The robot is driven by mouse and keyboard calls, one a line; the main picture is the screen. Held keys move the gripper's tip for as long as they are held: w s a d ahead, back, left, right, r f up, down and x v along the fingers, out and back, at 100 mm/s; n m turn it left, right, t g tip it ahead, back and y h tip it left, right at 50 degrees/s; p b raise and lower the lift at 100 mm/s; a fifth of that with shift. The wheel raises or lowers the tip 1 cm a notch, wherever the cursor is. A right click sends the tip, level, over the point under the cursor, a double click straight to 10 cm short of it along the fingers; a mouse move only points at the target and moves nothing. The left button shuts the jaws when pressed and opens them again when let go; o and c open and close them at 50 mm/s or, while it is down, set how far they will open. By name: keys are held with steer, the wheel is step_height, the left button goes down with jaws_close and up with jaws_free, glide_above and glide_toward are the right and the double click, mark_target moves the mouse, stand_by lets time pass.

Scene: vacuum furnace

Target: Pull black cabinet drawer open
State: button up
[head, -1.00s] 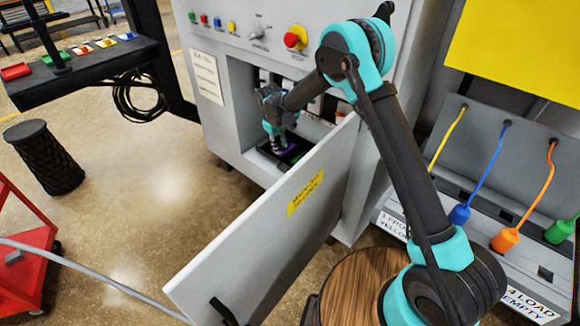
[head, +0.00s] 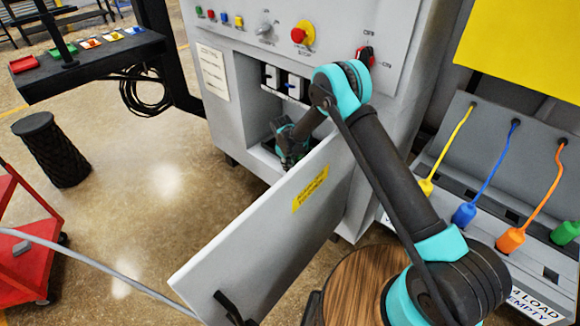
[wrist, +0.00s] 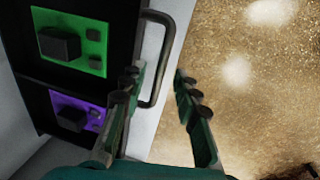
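In the wrist view, a black drawer (wrist: 85,15) holds a green panel (wrist: 80,42) and a purple panel (wrist: 75,115), each with dark blocks on it. A black loop handle (wrist: 167,45) sticks out from the drawer's right side. My gripper (wrist: 157,82) is open, with its left finger over the drawer edge near the handle's lower end and its right finger over the floor. Whether it touches the handle cannot be told. In the head view my gripper (head: 291,158) is low in the grey cabinet's opening, its tips partly hidden by the open door.
The open grey door (head: 265,235) with a yellow label stands in front of the opening, close to my arm. A panel with colored plugs (head: 490,190) is on the right. A red cart (head: 25,245) and black stool (head: 50,150) stand left.

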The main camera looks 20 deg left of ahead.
steer(key=shift+f, duration=0.3)
jaws_close()
stand_by(0.3)
